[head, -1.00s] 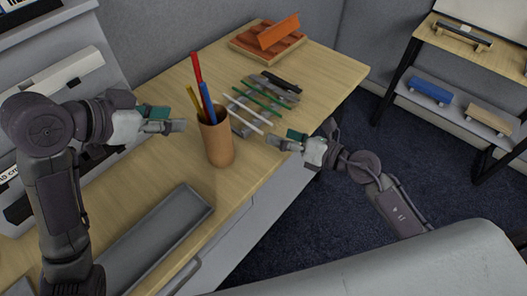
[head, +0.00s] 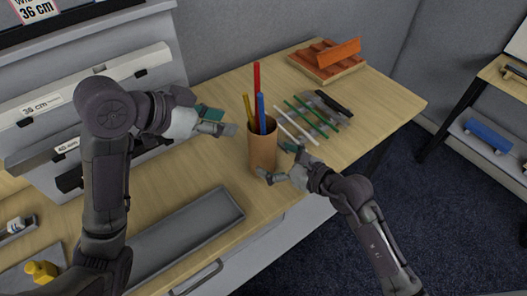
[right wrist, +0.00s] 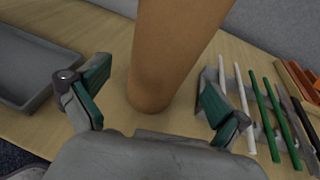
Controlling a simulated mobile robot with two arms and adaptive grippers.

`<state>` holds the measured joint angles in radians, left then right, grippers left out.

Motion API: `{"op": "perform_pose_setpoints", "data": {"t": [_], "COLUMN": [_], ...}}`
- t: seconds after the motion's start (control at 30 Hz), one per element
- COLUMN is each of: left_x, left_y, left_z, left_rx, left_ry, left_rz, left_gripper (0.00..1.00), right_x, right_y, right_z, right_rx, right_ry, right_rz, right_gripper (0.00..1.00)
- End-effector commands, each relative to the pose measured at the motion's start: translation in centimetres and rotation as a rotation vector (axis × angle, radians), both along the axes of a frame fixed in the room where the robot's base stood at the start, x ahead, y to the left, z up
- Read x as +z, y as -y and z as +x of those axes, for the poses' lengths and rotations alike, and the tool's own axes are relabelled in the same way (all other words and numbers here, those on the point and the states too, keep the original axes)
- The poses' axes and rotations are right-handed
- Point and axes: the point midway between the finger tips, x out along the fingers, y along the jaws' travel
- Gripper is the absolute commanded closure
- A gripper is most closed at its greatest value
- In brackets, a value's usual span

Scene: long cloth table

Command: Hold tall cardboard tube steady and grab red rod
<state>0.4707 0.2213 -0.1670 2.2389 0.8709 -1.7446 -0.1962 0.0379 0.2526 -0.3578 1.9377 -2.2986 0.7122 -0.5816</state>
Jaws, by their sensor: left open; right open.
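The tall brown cardboard tube (head: 263,152) stands upright on the table in the head view. A red rod (head: 257,78), a blue rod (head: 262,112) and a yellow rod (head: 248,108) stick out of its top; their lower ends are hidden inside. My left gripper (head: 230,129) is open and empty, just left of the tube near its rim. My right gripper (head: 277,164) is open at the tube's right front side, low down. In the right wrist view the tube (right wrist: 172,60) stands between the spread fingers of the right gripper (right wrist: 155,85); I see no clear contact.
White and green rods (head: 302,118) lie on a grey rack right of the tube. An orange tray (head: 325,62) sits at the back. A long grey tray (head: 185,240) lies in front.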

Motion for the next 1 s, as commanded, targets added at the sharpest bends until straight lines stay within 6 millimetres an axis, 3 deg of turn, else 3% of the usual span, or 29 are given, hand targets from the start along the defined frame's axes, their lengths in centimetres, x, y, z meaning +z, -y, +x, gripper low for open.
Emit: {"op": "perform_pose_setpoints", "data": {"t": [0.3, 0.67, 1.0], "left_x": [0.0, 0.0, 0.0], "left_y": [0.0, 0.0, 0.0], "left_z": [0.0, 0.0, 0.0], "left_rx": [0.000, 0.000, 0.000], "left_ry": [0.000, 0.000, 0.000], "left_rz": [0.000, 0.000, 0.000], "left_gripper": [0.58, 0.58, 0.58], "right_x": [-1.2, -1.4, -1.4], "right_y": [-2.9, -3.3, -3.2], "right_z": [2.7, 3.0, 3.0], "right_rx": [0.000, 0.000, 0.000], "right_ry": [0.000, -0.001, -0.001], "right_rz": [0.001, 0.001, 0.001], "right_gripper": [0.00, 0.00, 0.53]}}
